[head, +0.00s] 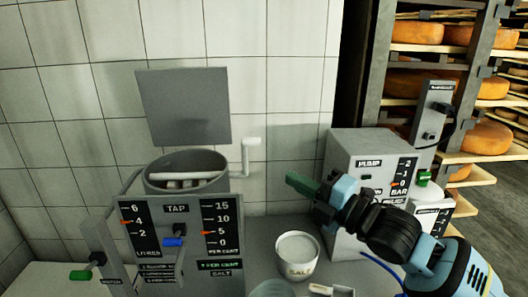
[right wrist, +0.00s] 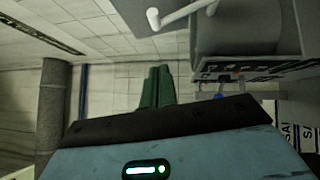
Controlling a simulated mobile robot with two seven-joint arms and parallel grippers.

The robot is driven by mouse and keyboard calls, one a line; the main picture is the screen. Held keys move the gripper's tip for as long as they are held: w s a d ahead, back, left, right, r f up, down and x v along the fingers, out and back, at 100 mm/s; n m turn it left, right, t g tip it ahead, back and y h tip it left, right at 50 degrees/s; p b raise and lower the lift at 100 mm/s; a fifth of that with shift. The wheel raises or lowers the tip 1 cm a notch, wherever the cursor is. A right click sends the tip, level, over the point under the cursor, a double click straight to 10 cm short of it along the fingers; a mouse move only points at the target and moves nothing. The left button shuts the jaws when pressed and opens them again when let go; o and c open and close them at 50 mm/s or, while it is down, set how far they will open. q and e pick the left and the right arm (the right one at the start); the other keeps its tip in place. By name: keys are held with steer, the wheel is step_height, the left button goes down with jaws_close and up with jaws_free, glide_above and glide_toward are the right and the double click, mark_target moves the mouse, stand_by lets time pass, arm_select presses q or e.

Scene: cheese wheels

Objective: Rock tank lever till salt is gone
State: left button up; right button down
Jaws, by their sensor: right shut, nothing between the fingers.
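The grey round tank (head: 187,172) stands left of centre in the head view with its lid (head: 184,106) raised. Pale bars show inside it; I cannot make out any salt there. A lever with a green handle (head: 80,275) sits on a plate at the tank's left. The tank's front panel (head: 180,245) has a litres scale, pointer near 4, and a per cent scale, pointer near 5. My right gripper (head: 303,184) is shut and empty, right of the tank and apart from it. Its green fingers (right wrist: 157,88) lie together in the right wrist view. My left gripper is out of view.
A white salt tub (head: 298,248) stands on the counter below my right gripper, near a clear bowl (head: 274,289) and a small scoop (head: 331,290). The pump box (head: 362,152) with a green-handled lever (head: 424,177) stands at right. Shelves of cheese wheels (head: 417,79) are behind it.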

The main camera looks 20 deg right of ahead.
steer(key=x, duration=0.3)
steer(key=d+x, duration=0.1)
steer(key=x, duration=0.3)
steer(key=p+x, duration=0.1)
steer(key=x, duration=0.3)
steer(key=shift+w+d+r, duration=0.15)
steer(key=shift+w+d, duration=0.05)
steer(key=shift+w, duration=0.4)
steer(key=shift+w+d+r, duration=0.1)
steer(key=shift+w+d, duration=0.1)
steer(key=shift+w, duration=0.35)
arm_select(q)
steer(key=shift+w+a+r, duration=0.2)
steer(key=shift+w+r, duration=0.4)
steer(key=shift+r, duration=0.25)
